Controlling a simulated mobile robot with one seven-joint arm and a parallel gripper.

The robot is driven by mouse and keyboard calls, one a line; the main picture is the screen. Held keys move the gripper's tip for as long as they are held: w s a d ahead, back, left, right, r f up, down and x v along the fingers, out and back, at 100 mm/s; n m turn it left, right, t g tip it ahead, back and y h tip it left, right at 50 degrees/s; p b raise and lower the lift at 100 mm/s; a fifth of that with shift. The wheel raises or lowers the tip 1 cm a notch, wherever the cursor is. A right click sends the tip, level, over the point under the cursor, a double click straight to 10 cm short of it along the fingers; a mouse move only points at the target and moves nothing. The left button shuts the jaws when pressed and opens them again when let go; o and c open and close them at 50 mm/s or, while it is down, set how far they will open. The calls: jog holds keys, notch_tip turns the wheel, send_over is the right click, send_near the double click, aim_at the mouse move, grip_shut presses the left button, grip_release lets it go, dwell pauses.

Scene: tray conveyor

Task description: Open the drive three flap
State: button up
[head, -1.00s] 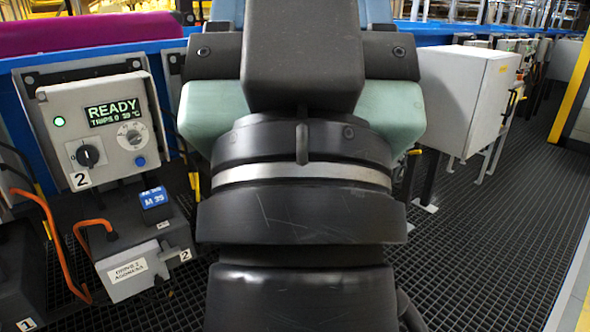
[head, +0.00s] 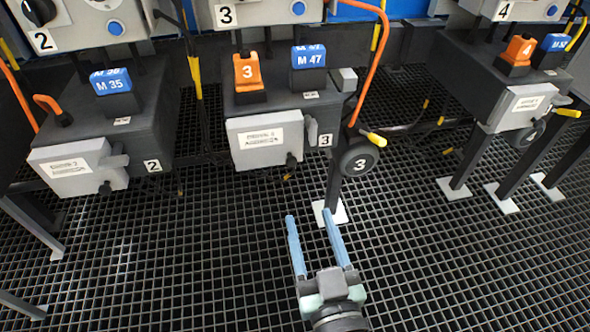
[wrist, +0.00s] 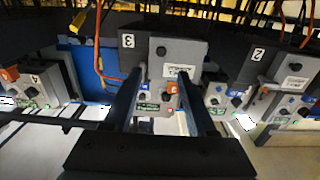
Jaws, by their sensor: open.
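The drive three flap (head: 265,145) is a light grey panel with a white label on the front of the dark drive box marked 3. It lies flat against the box and looks closed. A dark knob (head: 292,160) sits at its lower right and a small grey piece (head: 311,131) beside its right edge. In the wrist view the flap (wrist: 190,50) appears upside down beyond my fingers. My gripper (head: 309,215) is open and empty, in front of and below the flap, apart from it. It also shows in the wrist view (wrist: 162,80).
An orange part (head: 249,78) and a blue M 47 block (head: 308,70) stand on the box. A black wheel (head: 359,157) with a yellow handle is right of it. Similar boxes, with a drive two flap (head: 72,170), stand either side. Bare grating (head: 200,250) lies below.

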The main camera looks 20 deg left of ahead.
aim_at(292, 164)
jog(key=x, duration=1.2)
jog(key=shift+w+a+r+b, duration=0.1)
jog(key=shift+w+a+b, duration=0.05)
jog(key=shift+a+b, duration=0.15)
jog(key=shift+c, duration=0.4)
jog(key=shift+d, duration=0.1)
grip_shut()
dwell(0.4)
